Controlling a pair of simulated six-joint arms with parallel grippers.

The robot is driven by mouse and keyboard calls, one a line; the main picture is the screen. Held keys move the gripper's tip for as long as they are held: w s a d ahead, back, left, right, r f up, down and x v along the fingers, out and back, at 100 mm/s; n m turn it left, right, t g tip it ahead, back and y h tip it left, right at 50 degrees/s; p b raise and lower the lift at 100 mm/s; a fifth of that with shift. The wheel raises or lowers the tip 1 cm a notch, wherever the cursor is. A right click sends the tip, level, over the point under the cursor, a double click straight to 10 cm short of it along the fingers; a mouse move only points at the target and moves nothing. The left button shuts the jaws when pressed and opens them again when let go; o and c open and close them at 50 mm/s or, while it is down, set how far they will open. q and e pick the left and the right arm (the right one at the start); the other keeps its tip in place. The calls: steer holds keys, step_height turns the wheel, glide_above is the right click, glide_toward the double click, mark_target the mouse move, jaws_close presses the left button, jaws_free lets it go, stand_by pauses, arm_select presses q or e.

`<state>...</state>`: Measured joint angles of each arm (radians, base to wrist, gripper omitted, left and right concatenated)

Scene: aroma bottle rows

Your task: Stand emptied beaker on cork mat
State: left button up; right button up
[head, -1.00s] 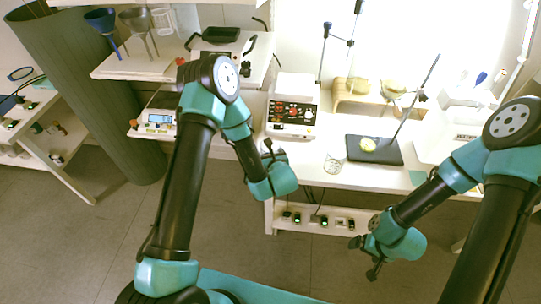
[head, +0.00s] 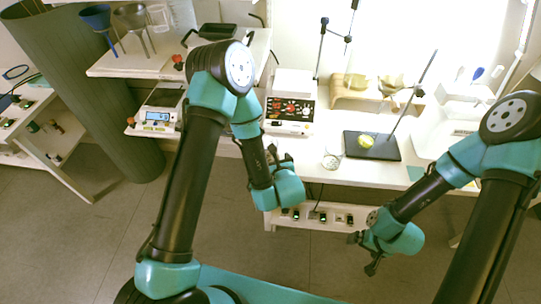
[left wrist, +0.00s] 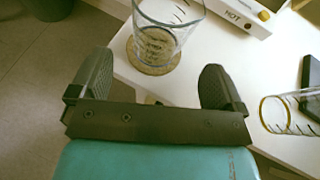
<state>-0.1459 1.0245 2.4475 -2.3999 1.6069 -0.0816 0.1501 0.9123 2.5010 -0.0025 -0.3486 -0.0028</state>
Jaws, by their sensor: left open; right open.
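A clear beaker with dark graduation marks (left wrist: 170,22) stands upright on the round cork mat (left wrist: 150,67) in the left wrist view, near the table edge. It looks empty. My left gripper (left wrist: 155,72) is open, its fingers on either side of the mat with the beaker just beyond them; nothing is held. In the head view my left gripper (head: 276,160) is at the bench's front edge and hides the mat and this beaker. My right gripper (head: 364,254) is open and empty, low in front of the bench.
A second glass vessel (head: 332,160) stands to the right on the bench; it also shows in the left wrist view (left wrist: 290,112). A dark stand base (head: 386,148) carries a yellowish vessel (head: 366,140). A hotplate (head: 290,105) stands behind. A scale (head: 157,118) is at the left.

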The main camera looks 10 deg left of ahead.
arm_select(q)
steer(key=shift+v, duration=2.1)
steer(key=s+a+f+n+g+y, duration=0.2)
steer(key=s+a+f+n+g, duration=0.5)
steer(key=s+a+f+g, duration=0.35)
steer(key=s+d+f+n+g+h, duration=0.2)
steer(key=s+n+g+h, duration=0.5)
steer(key=s+n+h, duration=0.5)
steer(key=w+a+f+n+t, duration=0.1)
steer(key=w+n+t, duration=0.5)
steer(key=n, duration=0.6)
steer(key=shift+w+a+f+n+t, duration=0.2)
steer(key=shift+w+a+n+t, duration=0.2)
steer(key=shift+w+a, duration=0.55)
steer(key=shift+d, duration=0.1)
